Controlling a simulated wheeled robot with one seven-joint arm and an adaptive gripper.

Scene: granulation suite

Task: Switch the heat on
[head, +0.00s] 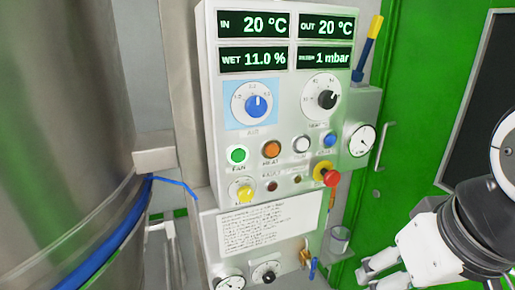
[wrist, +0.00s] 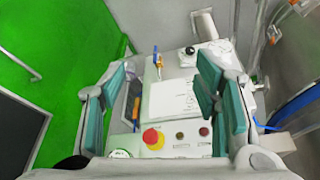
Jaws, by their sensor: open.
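The orange button labelled HEAT (head: 271,149) is on the pale control panel (head: 218,120) in the head view, between the green FAN button (head: 237,154) and a white button (head: 301,144). The panel's displays read IN 20 °C, OUT 20 °C, WET 11.0 % and 1 mbar. My gripper (head: 373,274) is at the lower right, apart from the panel's buttons. In the wrist view my gripper (wrist: 162,95) is open and empty, with the panel's lower part showing between its fingers. The HEAT button cannot be made out in the wrist view.
A red emergency stop (head: 328,176) juts out right of and below HEAT; it also shows in the wrist view (wrist: 153,138). A gauge (head: 362,141) is on the panel's right side. A large steel vessel (head: 65,110) fills the left. A green door (head: 415,100) stands behind.

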